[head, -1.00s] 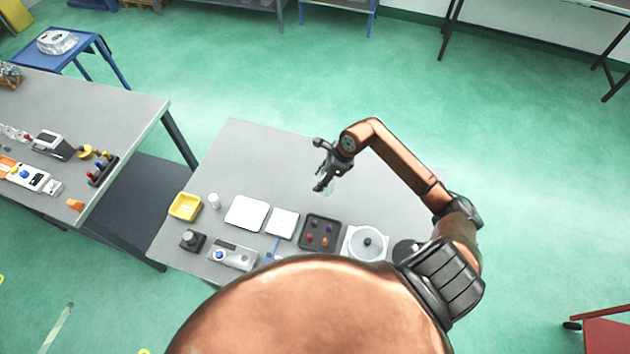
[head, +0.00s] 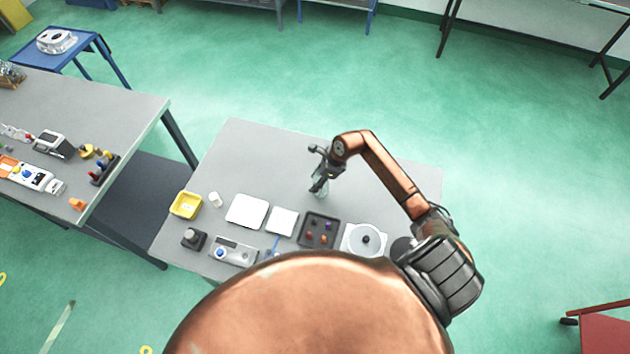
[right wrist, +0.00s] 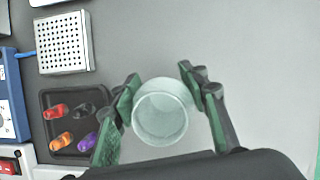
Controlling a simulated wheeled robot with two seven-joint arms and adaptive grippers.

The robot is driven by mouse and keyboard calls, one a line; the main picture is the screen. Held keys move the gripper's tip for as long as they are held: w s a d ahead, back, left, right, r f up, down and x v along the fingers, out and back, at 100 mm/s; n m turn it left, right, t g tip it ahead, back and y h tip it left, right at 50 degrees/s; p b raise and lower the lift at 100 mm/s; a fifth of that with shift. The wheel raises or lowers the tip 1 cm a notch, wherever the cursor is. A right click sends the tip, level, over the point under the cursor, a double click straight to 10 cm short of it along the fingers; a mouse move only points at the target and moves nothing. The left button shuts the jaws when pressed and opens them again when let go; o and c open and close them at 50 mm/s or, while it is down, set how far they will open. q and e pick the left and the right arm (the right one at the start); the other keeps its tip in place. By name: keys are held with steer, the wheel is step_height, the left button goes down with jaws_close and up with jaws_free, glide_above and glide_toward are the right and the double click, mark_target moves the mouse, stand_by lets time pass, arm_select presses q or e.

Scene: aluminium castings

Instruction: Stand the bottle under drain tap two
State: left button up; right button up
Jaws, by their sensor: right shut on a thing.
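The bottle (right wrist: 160,112) looks like a clear glass cylinder, seen end-on in the right wrist view. My right gripper (right wrist: 158,100) is shut on it, with a green-padded finger on either side. In the head view the right gripper (head: 319,187) is over the grey table, beyond the dark tray, and the bottle (head: 322,190) shows faintly below the fingers. I cannot tell whether its base touches the table. I cannot make out drain tap two in these views. My left gripper is not in view.
The dark tray (head: 334,232) holds several small coloured pieces. The table's far part (head: 255,145) is clear. Another bench (head: 100,100) stands left.

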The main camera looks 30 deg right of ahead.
steer(key=o, duration=1.2)
